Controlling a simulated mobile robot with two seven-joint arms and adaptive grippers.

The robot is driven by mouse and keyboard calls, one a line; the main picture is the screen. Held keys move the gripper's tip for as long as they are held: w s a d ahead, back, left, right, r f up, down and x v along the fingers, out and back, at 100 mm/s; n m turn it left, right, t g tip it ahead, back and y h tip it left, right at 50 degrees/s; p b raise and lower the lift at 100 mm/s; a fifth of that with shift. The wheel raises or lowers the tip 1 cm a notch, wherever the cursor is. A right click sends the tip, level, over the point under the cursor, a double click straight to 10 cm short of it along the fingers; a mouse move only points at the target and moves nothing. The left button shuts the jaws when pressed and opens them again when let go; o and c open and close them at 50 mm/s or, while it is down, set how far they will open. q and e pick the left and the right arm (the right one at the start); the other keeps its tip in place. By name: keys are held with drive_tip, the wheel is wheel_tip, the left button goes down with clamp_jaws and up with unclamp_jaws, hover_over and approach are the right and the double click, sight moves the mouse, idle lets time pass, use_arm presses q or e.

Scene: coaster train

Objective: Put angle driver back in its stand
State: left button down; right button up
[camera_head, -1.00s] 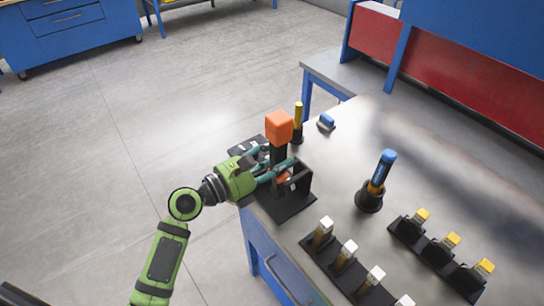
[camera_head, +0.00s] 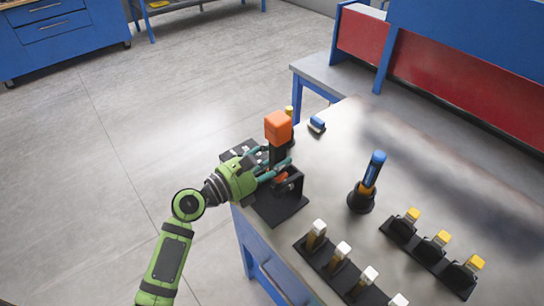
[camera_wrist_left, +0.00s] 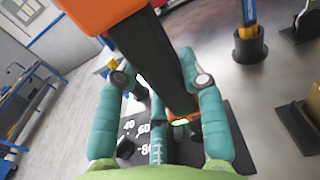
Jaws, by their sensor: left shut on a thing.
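The angle driver (camera_head: 278,127) has an orange block top and a dark body. My left gripper (camera_head: 279,163) is shut on its dark body, and the driver stands roughly upright. The black stand (camera_head: 280,207) is at the table's near left corner, with an upright bracket beside the gripper. The driver's lower end is partly hidden by the fingers, so I cannot tell whether it is seated. My right gripper is not in view.
A blue-handled tool (camera_head: 373,170) stands in a round black holder to the right. Racks with white-topped (camera_head: 342,250) and yellow-topped (camera_head: 438,240) tools are at the front right. A small blue item (camera_head: 317,124) lies behind.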

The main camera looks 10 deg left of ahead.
use_arm(q)
drive_tip(key=shift+r+p, duration=0.25)
drive_tip(key=shift+p, duration=0.05)
idle(0.5)
drive_tip(key=shift+f+b, duration=0.55)
drive_tip(key=shift+f, duration=0.35)
idle(1.1)
drive_tip(key=c, duration=0.7)
unclamp_jaws()
drive_tip(key=shift+c, duration=0.2)
drive_tip(key=shift+o, duration=0.4)
drive_tip(key=shift+s, duration=0.1)
